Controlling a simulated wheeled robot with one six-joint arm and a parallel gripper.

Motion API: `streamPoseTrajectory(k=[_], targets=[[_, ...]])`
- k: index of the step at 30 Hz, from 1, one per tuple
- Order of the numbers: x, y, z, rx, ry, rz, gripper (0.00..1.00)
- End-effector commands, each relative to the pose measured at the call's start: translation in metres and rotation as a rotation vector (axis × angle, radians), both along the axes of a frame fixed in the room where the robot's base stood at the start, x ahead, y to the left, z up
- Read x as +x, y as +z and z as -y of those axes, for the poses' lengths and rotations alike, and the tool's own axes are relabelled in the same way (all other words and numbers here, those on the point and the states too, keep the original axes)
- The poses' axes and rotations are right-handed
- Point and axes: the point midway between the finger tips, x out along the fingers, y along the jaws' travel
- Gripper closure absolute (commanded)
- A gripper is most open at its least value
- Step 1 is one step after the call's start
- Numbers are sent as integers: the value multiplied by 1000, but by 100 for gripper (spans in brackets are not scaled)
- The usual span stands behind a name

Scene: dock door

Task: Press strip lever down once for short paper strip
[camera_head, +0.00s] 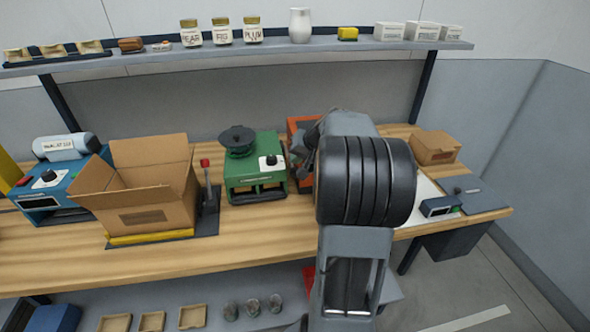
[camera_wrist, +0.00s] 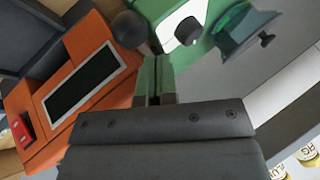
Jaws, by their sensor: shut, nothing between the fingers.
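The orange machine (camera_head: 303,124) stands on the bench, mostly hidden behind my arm in the head view. In the wrist view the orange machine (camera_wrist: 47,122) shows a dark framed panel and a red switch. A dark round knob (camera_wrist: 130,28), seemingly a lever end, shows between the orange and green machines; I cannot tell for certain that it is the strip lever. My gripper (camera_wrist: 153,70) is shut and empty, its tips close to this knob in the picture. Whether they touch is unclear. No paper strip is visible.
The green machine (camera_head: 256,178) with a dark reel stands left of my gripper. A red-topped lever (camera_head: 205,165) stands beside an open cardboard box (camera_head: 150,190). A blue machine (camera_head: 62,183) is far left. A shelf (camera_head: 150,53) with jars runs above. The front bench strip is clear.

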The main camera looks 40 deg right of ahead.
Motion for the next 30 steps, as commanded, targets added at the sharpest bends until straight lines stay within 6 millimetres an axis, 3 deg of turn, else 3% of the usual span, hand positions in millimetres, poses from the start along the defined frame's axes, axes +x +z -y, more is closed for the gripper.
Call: streamPoseTrajectory(k=[30], targets=[[-1,-9,0,-1,1,0,100]])
